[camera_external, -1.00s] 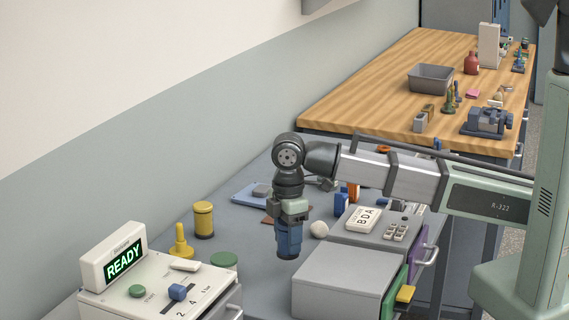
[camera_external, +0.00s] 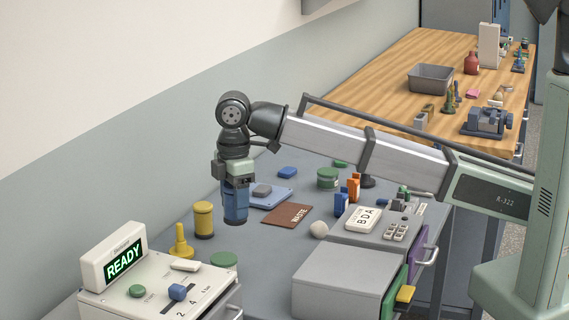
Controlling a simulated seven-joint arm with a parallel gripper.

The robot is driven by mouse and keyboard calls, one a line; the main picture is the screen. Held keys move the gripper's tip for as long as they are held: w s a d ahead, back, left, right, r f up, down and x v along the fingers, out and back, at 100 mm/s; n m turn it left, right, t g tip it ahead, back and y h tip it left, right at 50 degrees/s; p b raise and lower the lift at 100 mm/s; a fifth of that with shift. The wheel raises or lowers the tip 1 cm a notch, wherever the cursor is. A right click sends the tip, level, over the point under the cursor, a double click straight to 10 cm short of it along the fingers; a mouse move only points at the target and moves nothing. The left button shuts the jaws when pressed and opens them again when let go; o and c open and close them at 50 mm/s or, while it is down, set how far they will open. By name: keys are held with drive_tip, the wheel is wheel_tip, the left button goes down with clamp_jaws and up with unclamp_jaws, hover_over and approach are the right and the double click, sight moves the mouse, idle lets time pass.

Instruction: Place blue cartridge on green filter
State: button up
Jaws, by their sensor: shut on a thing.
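My gripper (camera_external: 236,188) is shut on the blue cartridge (camera_external: 236,207) and holds it upright in the air above the grey bench. A flat green disc (camera_external: 224,259) lies on the bench below the cartridge in the picture, next to the white READY machine; it looks like the green filter. A green round container (camera_external: 328,179) stands farther back to the right. The cartridge appears apart from both green things. The gripper's fingers partly cover the cartridge's upper end.
A yellow cylinder (camera_external: 203,220) and a yellow peg-like piece (camera_external: 180,242) stand left of the cartridge. The READY machine (camera_external: 122,285) is at front left. A brown WASTE mat (camera_external: 287,215), a white ball (camera_external: 319,229) and a grey box (camera_external: 343,280) lie to the right.

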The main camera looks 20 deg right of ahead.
drive_tip(key=w+a, duration=0.1)
drive_tip(key=a, duration=0.2)
hover_over(224, 258)
drive_tip(key=shift+f, duration=4.5)
drive_tip(key=shift+f, duration=0.1)
drive_tip(key=o, duration=1.1)
drive_tip(key=shift+o, duration=0.2)
wheel_tip(224, 258, up, 12)
